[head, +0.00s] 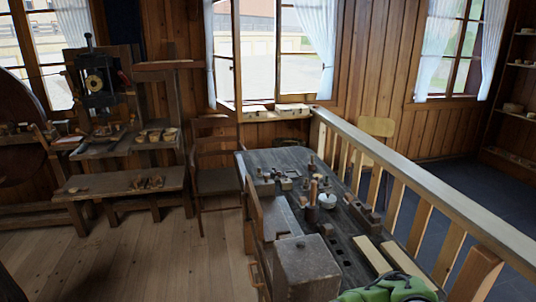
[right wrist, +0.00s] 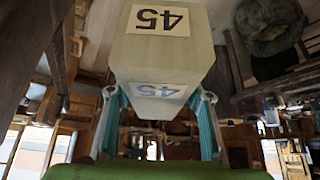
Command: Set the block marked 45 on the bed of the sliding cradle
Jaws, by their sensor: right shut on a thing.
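The block marked 45 (right wrist: 165,45) is a pale grey-beige block with labels reading 45 on two faces. It fills the upper middle of the right wrist view. My right gripper (right wrist: 160,108) is shut on it, with a teal-lined finger on each side. In the head view only a green part, apparently of my right arm, shows at the bottom right; the block is not visible there. I cannot make out the sliding cradle for certain in either view. My left gripper is not in view.
A chair (head: 217,165) and a bench with a press stand left. Floor at left is clear.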

